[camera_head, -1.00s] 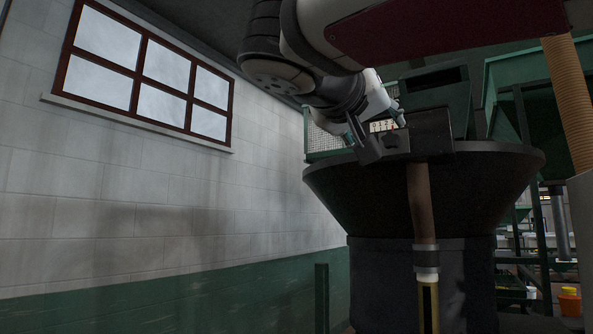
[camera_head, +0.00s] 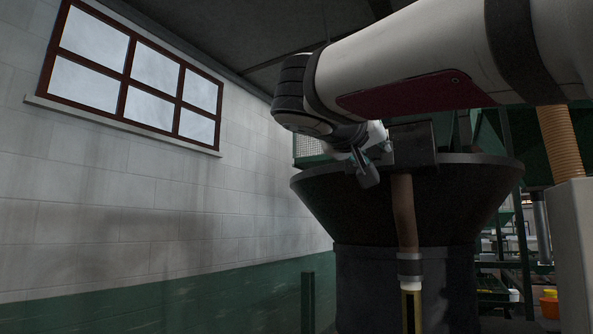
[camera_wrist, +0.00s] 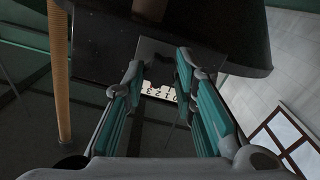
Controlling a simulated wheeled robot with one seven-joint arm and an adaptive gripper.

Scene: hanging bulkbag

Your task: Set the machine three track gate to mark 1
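My gripper (camera_wrist: 160,68) is open in the wrist view, its two teal-padded fingers apart with nothing clearly held between them. A white number scale (camera_wrist: 160,92) shows between the fingers, its figures upside down, including 1, 2 and 3. A dark grey plate (camera_wrist: 152,47), perhaps part of the gate, lies just past the fingertips; I cannot tell whether they touch it. In the head view my gripper (camera_head: 366,166) is at the left of a dark box (camera_head: 415,144) on the hopper rim. The scale is hidden there, and the gate's setting cannot be read.
The black hopper (camera_head: 400,205) stands under the box, with a brown pipe (camera_head: 404,215) in front. A ribbed tan hose (camera_head: 560,145) hangs at the right. A green post (camera_head: 308,300) stands left of the hopper, near the wall (camera_head: 130,200). An orange container (camera_head: 549,304) is at lower right.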

